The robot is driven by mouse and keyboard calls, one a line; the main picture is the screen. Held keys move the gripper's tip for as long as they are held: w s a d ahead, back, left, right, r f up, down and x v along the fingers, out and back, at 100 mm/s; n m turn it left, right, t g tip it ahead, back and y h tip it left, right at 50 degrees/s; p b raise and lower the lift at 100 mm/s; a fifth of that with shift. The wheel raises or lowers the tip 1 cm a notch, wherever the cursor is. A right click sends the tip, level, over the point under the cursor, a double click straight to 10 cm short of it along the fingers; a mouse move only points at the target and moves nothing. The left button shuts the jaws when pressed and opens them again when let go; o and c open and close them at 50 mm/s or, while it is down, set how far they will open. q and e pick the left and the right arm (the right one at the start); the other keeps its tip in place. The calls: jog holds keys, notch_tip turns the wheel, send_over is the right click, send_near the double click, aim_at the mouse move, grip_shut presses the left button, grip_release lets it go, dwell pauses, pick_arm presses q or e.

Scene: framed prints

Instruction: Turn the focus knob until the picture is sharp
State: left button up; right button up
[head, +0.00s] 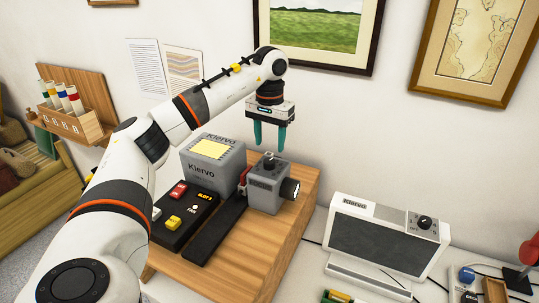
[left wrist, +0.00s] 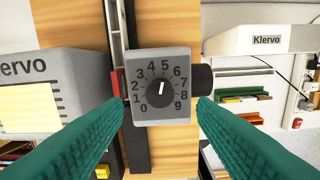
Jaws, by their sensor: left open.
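The focus knob (head: 270,162) is a dark round dial on top of a small grey camera-like box (head: 264,193) with a black lens at its right. In the left wrist view the knob (left wrist: 161,88) sits in a ring of digits from 0 to 9, its white pointer near 5. My left gripper (head: 269,142) is open above the knob, its green fingers pointing down, apart from it. The fingers also show either side of the box in the left wrist view (left wrist: 161,106). A white Klervo monitor (head: 385,238) has a dark grey screen; no picture is discernible. My right gripper is out of view.
A larger grey Klervo box (head: 213,165) and a black control panel with coloured buttons (head: 184,215) stand close left of the camera box on the wooden stand (head: 245,262). A black rail (head: 215,232) runs forward from it. Framed prints (head: 318,30) hang behind.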

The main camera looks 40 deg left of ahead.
aim_at(270, 160)
pick_arm(q)
notch_tip(270, 160, up, 6)
jog(key=shift+r, duration=0.2)
dwell(0.6)
